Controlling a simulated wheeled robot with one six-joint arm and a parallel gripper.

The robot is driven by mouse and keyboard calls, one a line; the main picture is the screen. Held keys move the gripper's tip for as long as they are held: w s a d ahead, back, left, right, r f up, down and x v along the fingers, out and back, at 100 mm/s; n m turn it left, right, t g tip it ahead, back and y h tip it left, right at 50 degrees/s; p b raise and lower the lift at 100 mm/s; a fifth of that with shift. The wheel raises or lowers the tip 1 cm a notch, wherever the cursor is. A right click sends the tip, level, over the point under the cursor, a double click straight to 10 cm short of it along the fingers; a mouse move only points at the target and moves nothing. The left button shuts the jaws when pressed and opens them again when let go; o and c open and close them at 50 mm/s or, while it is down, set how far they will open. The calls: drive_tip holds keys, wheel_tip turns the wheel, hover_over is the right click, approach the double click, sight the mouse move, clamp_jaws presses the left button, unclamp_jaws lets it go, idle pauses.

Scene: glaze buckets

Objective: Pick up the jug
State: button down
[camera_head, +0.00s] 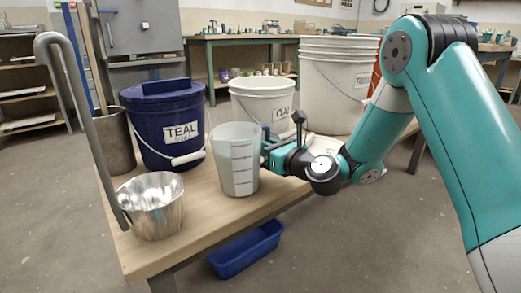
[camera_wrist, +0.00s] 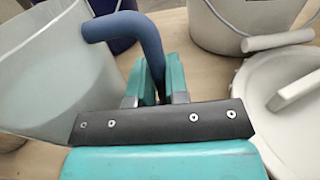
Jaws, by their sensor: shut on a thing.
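The jug (camera_head: 235,160) is a pale, translucent measuring jug with dark graduation lines, upright at the front of the wooden table. In the wrist view the jug's wall (camera_wrist: 50,75) fills the left side, and its dark blue handle (camera_wrist: 128,27) curves down between the fingers. My gripper (camera_wrist: 155,82) is shut on the handle. In the head view my gripper (camera_head: 270,153) reaches the jug from the right. The jug's base appears at table level; I cannot tell whether it touches the table.
A blue TEAL bucket (camera_head: 163,130) stands behind left, a white bucket (camera_head: 262,94) behind, and stacked white buckets (camera_head: 335,85) at back right. A metal ladle (camera_head: 152,208) is at front left on the table (camera_head: 190,225). A white lid (camera_wrist: 290,110) lies right of my gripper.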

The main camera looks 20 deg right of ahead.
wheel_tip(320, 180, up, 20)
drive_tip(key=p, duration=1.5)
